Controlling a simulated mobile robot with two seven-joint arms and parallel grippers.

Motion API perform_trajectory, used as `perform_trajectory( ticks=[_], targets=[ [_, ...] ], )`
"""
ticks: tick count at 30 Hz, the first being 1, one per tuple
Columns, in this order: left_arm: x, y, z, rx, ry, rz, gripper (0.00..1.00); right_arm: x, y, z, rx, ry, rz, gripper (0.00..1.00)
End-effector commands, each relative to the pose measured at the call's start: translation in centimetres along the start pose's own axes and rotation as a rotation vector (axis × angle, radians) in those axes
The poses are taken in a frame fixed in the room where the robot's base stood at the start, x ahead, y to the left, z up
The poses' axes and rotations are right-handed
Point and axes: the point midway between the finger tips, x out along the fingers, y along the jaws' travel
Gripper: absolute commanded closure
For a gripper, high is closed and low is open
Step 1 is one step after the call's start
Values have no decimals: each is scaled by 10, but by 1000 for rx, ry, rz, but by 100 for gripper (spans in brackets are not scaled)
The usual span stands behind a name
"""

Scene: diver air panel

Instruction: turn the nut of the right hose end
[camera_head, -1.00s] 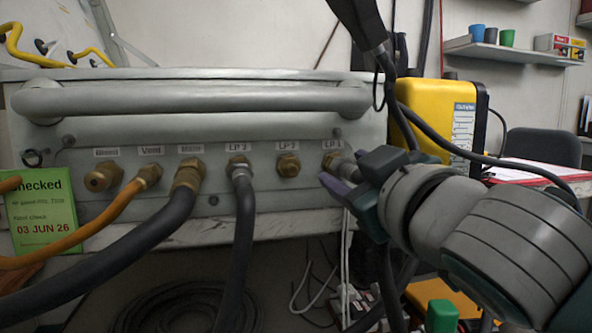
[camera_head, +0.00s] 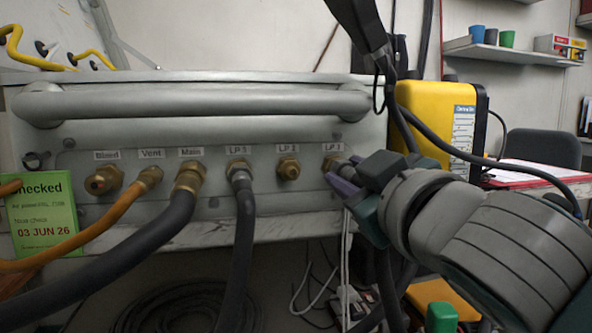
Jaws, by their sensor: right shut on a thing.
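The right hose end is at the brass LP 1 fitting (camera_head: 331,163) at the right of the grey panel. My right gripper (camera_head: 347,176) comes in from the right. Its purple-tipped jaws are shut around the hose end, just in front of that fitting. A bit of grey metal of the hose end (camera_head: 342,161) shows above the jaws. The jaws hide most of the nut, so I cannot see its faces or how far it is screwed on. My left gripper is not in view.
The LP 2 fitting (camera_head: 288,168) beside it has no hose. A dark hose (camera_head: 240,235) hangs from LP 3, another (camera_head: 130,245) from Main, and an orange hose (camera_head: 85,238) from Vent. A grey handle bar (camera_head: 195,104) crosses above. A yellow case (camera_head: 425,115) stands right of the panel.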

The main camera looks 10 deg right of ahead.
Motion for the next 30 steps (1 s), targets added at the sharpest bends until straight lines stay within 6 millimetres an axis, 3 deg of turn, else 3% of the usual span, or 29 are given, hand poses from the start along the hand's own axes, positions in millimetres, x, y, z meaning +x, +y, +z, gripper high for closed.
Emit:
perform_trajectory(
  ticks=[8,30],
  targets=[
    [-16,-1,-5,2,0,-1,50,0,1,-2,-177,-2,0,100],
    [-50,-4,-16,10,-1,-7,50,0,-1,-1,-879,-1,4,100]
  ],
)
